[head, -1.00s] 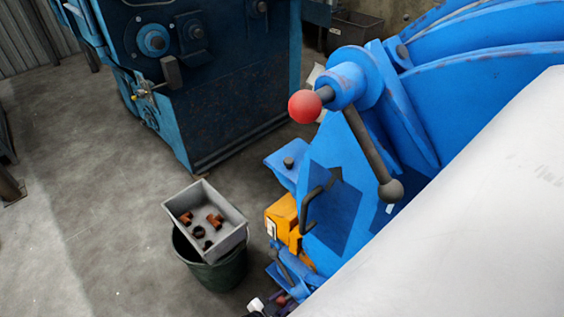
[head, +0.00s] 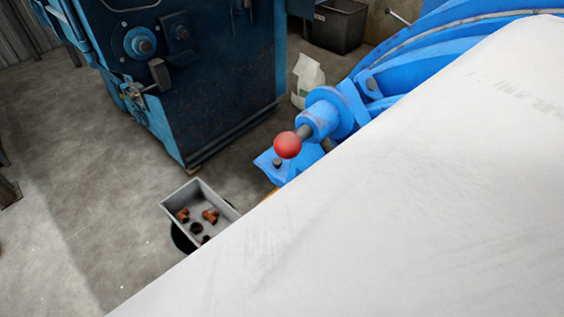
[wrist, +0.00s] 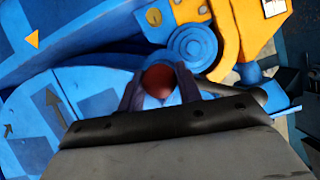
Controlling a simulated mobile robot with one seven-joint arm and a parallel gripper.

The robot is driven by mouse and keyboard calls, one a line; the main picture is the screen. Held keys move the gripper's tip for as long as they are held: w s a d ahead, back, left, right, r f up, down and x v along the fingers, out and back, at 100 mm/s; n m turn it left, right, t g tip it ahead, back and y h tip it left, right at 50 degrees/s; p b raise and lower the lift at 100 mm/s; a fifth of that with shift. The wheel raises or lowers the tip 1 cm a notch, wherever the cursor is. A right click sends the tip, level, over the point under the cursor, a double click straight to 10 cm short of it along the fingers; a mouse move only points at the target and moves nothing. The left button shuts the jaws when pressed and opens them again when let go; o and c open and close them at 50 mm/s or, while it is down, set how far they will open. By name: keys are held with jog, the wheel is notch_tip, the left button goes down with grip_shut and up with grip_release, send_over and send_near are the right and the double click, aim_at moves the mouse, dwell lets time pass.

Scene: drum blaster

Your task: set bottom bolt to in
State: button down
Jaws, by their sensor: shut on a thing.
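In the wrist view my gripper (wrist: 158,84) is shut on a dark red ball knob (wrist: 157,74), with one finger on each side of it. The blue machine body (wrist: 95,38) lies around and behind the knob. The bolt's shaft under this knob is hidden, so I cannot tell its position. In the head view another red ball knob (head: 287,145) sits on a blue machine hub (head: 322,118), with no gripper on it. My gripper is not visible in the head view.
A pale surface covers the lower right of the head view. A grey tray with brown fittings (head: 190,193) stands left of it. A dark blue cabinet (head: 225,95) stands behind, with a white bag (head: 308,75) beside it. A yellow part (wrist: 238,35) is close in the wrist view.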

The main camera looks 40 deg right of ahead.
jog(key=shift+s+d+r, duration=0.2)
jog(key=shift+s+d, duration=0.15)
jog(key=c, duration=1)
grip_release()
jog(key=shift+w+a+f, duration=0.1)
jog(key=shift+a, duration=0.15)
jog(key=shift+a, duration=0.2)
jog(key=b+v, duration=0.1)
jog(key=v, duration=1.2)
